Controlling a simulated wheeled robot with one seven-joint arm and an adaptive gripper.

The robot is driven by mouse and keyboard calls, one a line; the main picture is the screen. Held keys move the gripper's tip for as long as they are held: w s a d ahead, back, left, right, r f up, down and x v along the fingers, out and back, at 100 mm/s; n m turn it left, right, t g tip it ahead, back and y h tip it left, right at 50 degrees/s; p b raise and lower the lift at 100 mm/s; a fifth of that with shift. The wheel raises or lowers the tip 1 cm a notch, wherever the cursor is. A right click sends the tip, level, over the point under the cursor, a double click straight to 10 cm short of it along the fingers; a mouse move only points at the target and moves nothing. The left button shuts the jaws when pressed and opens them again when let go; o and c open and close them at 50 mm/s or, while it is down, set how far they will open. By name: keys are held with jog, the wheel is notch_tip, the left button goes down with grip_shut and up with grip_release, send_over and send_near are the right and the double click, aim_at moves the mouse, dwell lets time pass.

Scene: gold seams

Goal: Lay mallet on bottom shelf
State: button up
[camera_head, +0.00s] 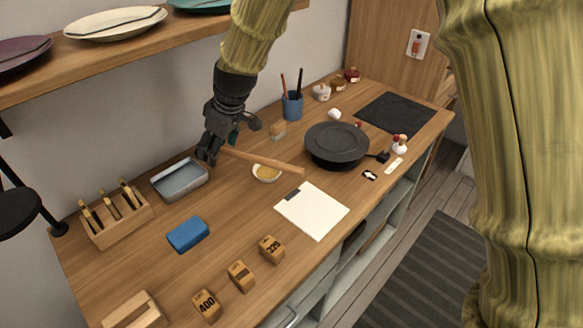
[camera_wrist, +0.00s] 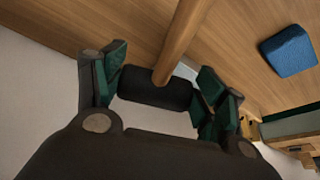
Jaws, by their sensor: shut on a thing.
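The mallet has a wooden handle (camera_head: 265,160) and a dark cylindrical head (camera_wrist: 152,90). My gripper (camera_head: 213,148) is shut on the mallet's head, which shows between its fingers in the wrist view (camera_wrist: 160,86). The handle sticks out to the right in the head view, above the bench top (camera_head: 235,205). The gripper is close to the grey tray's right end. Pale shelves (camera_head: 345,277) show under the bench's front edge, partly hidden by the bench top; I cannot tell for sure which is the bottom one.
A wall shelf (camera_head: 100,55) with plates hangs above. The floor has a striped mat (camera_head: 420,275).

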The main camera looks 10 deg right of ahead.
jog(key=shift+s+a+f, duration=0.1)
jog(key=shift+a+f, duration=0.15)
jog(key=shift+a, duration=0.6)
jog(key=p, duration=0.1)
send_over(252, 155)
jog(key=s+a, duration=0.2)
jog(key=s, duration=0.1)
jog(key=shift+n, duration=0.3)
jog(key=f, duration=0.5)
jog(key=shift+w+d+f, duration=0.15)
jog(key=shift+w, duration=0.05)
jog(key=shift+w+d+f+p, duration=0.55)
jog(key=shift+w+d+f, duration=0.35)
jog(key=shift+d, duration=0.25)
jog(key=shift+w+d+f, duration=0.15)
jog(key=shift+d+f, duration=0.1)
jog(key=shift+f, duration=0.15)
jog(key=shift+f, duration=0.1)
jog(key=o, duration=1.3)
jog(key=shift+c, duration=0.2)
